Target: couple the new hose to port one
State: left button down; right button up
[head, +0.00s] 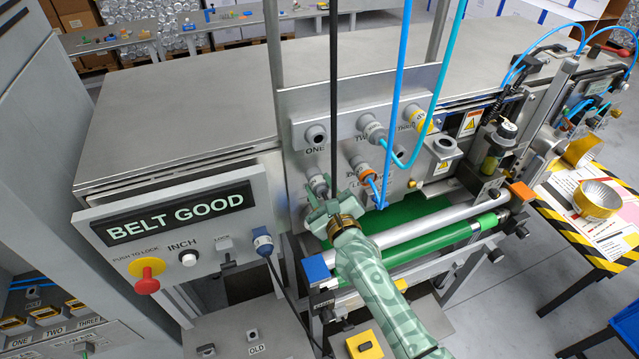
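A thin black hose (333,90) hangs from the top of the view and runs down to the gripper. The fingers are small and partly overlapped by the hose, so I cannot tell whether they hold it or which hose is new. My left gripper is out of view.
A cyan hose (440,85) loops to port two (373,131). A green belt (410,235) lies under the panel.

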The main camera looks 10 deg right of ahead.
aim_at(324, 193)
jog(key=shift+s, duration=0.15)
jog(key=shift+s+d, duration=0.1)
jog(key=shift+s, duration=0.2)
jog(key=shift+s+p, duration=0.3)
jog(key=shift+p, duration=0.1)
jog(key=shift+s+d+p, duration=0.15)
jog(key=shift+s+p, duration=0.1)
jog(key=shift+s, duration=0.4)
jog(key=shift+s+d+p, duration=0.15)
jog(key=shift+s+p, duration=0.1)
jog(key=shift+s, duration=0.4)
